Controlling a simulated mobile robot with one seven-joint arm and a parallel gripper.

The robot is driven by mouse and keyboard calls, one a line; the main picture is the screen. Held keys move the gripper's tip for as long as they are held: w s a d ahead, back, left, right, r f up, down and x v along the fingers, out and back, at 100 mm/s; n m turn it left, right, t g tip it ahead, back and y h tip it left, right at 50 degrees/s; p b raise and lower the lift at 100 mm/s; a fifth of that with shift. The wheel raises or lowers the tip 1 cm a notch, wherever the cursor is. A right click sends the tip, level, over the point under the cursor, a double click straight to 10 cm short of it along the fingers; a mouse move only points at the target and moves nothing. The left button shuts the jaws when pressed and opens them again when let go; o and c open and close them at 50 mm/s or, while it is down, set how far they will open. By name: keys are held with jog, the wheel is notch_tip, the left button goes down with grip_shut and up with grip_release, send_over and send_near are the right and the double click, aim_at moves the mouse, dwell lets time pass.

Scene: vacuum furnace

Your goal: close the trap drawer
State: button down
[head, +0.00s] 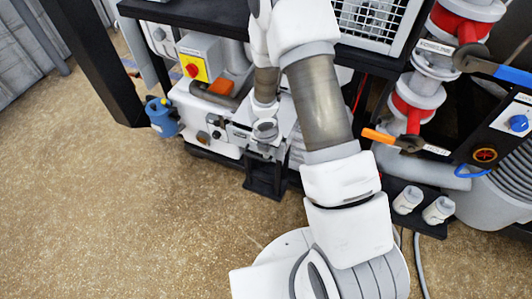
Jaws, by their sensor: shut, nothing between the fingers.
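A black box-like part (264,186), which looks like the trap drawer, juts out low at the front of the white pump unit (205,108). Its far part is hidden under my wrist, so I cannot tell how far out it stands. My gripper (262,152) points down just above and behind its front edge, close to the pump's front face. The gripper is shut with nothing held. I cannot tell whether it touches the drawer.
A yellow box with a red stop button (192,70) stands behind the pump. A blue fitting (161,115) is at its left. Red-and-white insulators (415,103) and an orange-handled lever (380,136) stand at right. The speckled floor (120,220) at left is clear.

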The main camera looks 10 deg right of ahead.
jog(key=shift+w+d, duration=0.65)
jog(key=shift+w, duration=0.15)
